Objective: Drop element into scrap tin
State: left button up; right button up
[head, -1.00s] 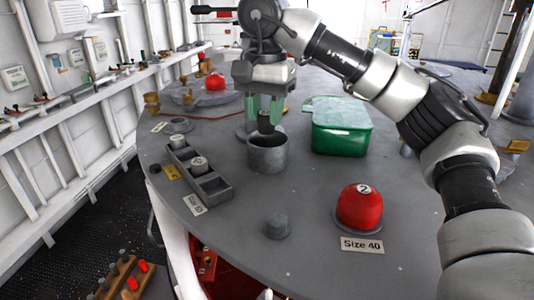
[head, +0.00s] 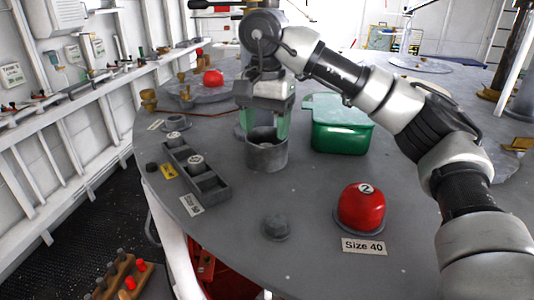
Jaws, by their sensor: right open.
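The scrap tin (head: 266,154) is a grey, open-topped round can on the grey round table. My right gripper (head: 264,122) is directly above it, with its two green fingers spread apart over the rim. Nothing shows between the fingers. The dark cylindrical element is no longer visible; the inside of the tin is mostly hidden by its front wall and the gripper. My left gripper is not in view.
A slotted grey tray (head: 195,172) stands left of the tin. A green box (head: 342,137) is to the right. A red dome marked 2 (head: 361,207) and a small grey knob (head: 277,226) are in front. Clear tabletop lies between them.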

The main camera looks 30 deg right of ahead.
jog(key=shift+a+r, duration=0.1)
jog(key=shift+r, duration=0.05)
notch_tip(320, 180, up, 11)
jog(key=shift+f, duration=0.2)
jog(key=shift+f, duration=0.1)
dwell(0.6)
